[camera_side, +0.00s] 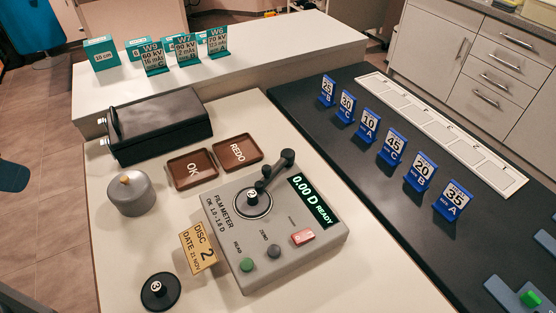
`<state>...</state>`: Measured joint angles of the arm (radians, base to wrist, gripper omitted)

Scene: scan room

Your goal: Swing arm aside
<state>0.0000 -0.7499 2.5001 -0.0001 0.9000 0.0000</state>
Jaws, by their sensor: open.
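The grey film meter (275,232) stands on the pale table, its display (313,200) reading "0.00 D READY". Its dark swing arm (276,169) runs from a round knob at the back toward the dark round stage, and its near end is over or close to the stage's back edge. A disc (252,195) marked 3 shows on the stage. A black disc (160,291), also marked 3, lies on the table at front left. My gripper is not in view.
OK (178,180) and REDO (222,149) trays lie behind the meter. A black box (158,122) and a grey lidded pot (131,205) stand at left. Blue numbered cards (394,146) stand on the dark counter at right. Teal cards (154,60) stand at the back.

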